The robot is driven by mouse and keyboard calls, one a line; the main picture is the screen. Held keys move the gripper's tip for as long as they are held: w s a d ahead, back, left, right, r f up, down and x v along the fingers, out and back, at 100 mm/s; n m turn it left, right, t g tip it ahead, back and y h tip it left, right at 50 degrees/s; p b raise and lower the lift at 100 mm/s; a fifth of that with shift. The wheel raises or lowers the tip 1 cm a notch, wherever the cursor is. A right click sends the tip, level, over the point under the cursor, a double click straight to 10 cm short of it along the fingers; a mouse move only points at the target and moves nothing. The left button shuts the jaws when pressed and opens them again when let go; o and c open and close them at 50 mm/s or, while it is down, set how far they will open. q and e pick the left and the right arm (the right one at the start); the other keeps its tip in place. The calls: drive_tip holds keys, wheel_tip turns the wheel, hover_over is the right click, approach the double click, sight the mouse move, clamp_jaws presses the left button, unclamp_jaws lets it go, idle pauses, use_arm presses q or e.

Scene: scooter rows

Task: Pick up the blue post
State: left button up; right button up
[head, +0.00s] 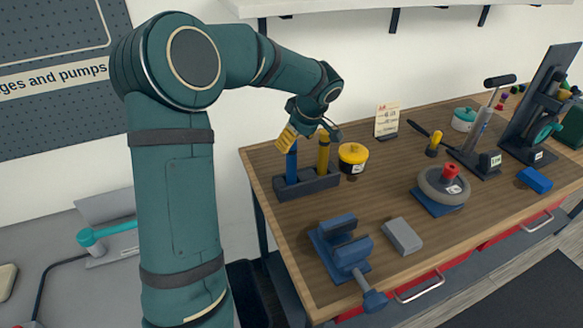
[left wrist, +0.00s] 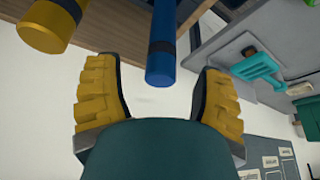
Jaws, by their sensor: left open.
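The blue post (head: 291,163) stands upright in a dark holder (head: 308,187) at the left end of the wooden table. A yellow post (head: 323,152) stands beside it in the same holder. My left gripper (head: 294,136) is at the top of the blue post, with its yellow-padded fingers apart. In the left wrist view the blue post (left wrist: 160,60) has its end near the gap between the open fingers (left wrist: 158,95), with no finger seen touching it. The yellow post (left wrist: 45,28) shows at the upper left there. My right gripper is not in view.
A yellow-lidded jar (head: 353,157) stands just right of the holder. A blue vise (head: 343,248) and a grey block (head: 402,236) lie nearer the front edge. A wheel on a blue base (head: 443,187) is farther right. Some bare tabletop (head: 375,200) lies between them.

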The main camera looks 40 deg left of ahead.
sight(290, 150)
use_arm(q)
drive_tip(key=x, duration=0.5)
drive_tip(key=shift+s+a+f, duration=0.1)
clamp_jaws()
